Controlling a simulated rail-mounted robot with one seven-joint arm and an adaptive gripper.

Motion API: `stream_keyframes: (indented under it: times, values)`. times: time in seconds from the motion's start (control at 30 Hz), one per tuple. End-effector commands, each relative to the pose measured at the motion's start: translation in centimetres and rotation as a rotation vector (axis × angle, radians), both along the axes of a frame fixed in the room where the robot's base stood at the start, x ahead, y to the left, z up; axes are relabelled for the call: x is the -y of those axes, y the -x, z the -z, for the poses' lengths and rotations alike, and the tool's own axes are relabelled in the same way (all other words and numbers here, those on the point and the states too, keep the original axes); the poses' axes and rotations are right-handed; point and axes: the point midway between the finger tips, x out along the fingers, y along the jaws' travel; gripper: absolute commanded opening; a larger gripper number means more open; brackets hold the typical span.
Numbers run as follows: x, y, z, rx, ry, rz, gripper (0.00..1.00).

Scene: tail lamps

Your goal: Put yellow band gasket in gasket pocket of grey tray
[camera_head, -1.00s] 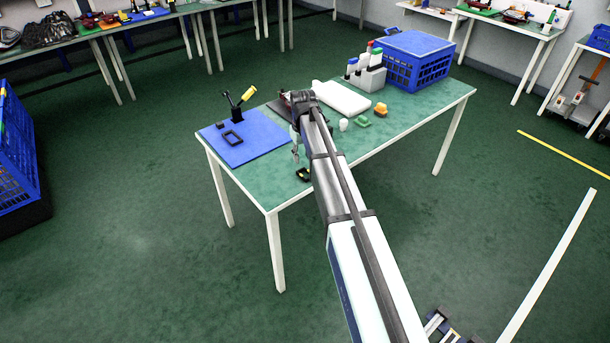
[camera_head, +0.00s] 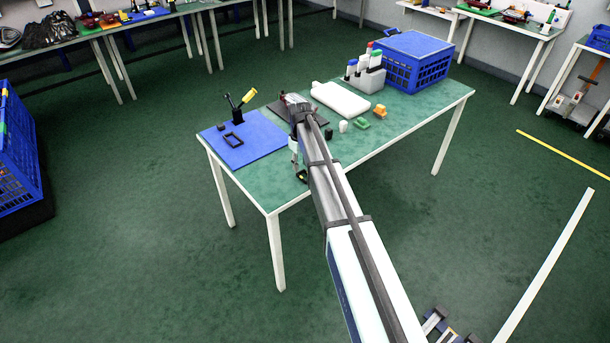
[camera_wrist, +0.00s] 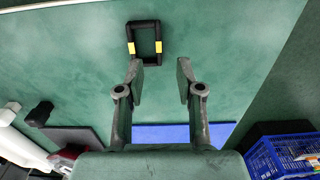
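The yellow band gasket is a black rectangular ring with a yellow band on each of two sides (camera_wrist: 157,46). It lies flat on the green table near the front edge, and shows partly behind my arm in the head view (camera_head: 302,178). My gripper (camera_wrist: 160,70) is open and empty. Its fingertips are apart from each other, just short of the gasket in the wrist view. In the head view my gripper (camera_head: 297,162) is just above the gasket. A dark grey flat piece (camera_wrist: 76,139), possibly the grey tray, is partly in view; I cannot make out its pocket.
A white tray (camera_head: 340,99), a bottle rack (camera_head: 363,78) and a blue crate (camera_head: 416,65) stand further right. A small black block (camera_head: 329,134) is right of my arm.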

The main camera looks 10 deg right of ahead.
Motion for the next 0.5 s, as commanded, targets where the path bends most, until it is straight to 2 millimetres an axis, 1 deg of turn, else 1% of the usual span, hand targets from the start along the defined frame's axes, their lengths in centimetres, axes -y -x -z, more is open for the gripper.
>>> stream_keyframes:
  times: [0.1, 0.33, 0.5]
  values:
    - [0.0, 0.0, 0.9, -0.001, 0.0, 0.0, 0.36]
    - [0.0, 0.0, 1.8, -0.001, 0.0, 0.0, 0.36]
    - [0.1, -0.1, 3.5, -0.002, 0.0, 0.0, 0.36]
